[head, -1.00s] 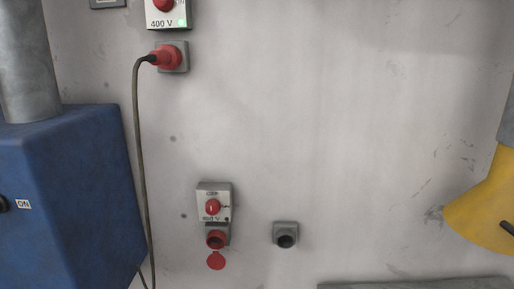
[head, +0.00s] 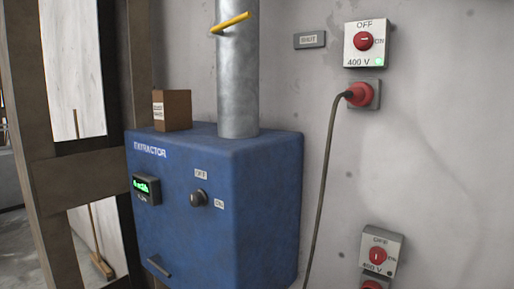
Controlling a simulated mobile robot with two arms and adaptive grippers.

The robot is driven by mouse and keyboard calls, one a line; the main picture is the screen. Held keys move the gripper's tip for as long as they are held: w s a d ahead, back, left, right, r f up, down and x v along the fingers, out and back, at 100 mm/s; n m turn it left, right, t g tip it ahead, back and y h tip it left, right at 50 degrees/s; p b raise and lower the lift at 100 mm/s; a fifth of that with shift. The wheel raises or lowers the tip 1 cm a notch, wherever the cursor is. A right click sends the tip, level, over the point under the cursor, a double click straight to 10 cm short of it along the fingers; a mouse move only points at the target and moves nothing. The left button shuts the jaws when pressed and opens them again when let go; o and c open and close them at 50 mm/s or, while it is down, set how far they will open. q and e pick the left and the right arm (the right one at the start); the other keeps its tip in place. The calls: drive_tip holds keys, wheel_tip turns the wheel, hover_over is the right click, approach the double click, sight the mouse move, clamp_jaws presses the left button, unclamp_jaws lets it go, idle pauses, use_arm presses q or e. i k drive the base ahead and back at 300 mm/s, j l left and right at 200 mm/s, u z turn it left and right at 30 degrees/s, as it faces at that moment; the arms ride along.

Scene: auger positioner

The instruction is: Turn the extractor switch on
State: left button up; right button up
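The extractor (head: 262,190) is a blue box marked EXTRACTOR on the wall, left of centre in the head view. Its black rotary switch (head: 198,198) is on the front face, with an OFF label above it and an ON label to its right. I cannot tell clearly which way the knob points. A small display (head: 146,189) with lit green characters is on the front's left side. Neither of my grippers is in view.
A grey pipe (head: 238,80) with a yellow handle (head: 231,23) rises from the box. A small brown box (head: 172,109) sits on top. On the wall are a 400 V switch (head: 364,42) with a green light, a plugged-in red plug (head: 358,94) with a cable, and a lower 400 V switch (head: 378,254).

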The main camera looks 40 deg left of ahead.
sight(198, 198)
drive_tip(key=u, duration=0.5)
drive_tip(key=j+u, duration=0.15)
drive_tip(key=u, duration=0.8)
drive_tip(key=i, duration=0.05)
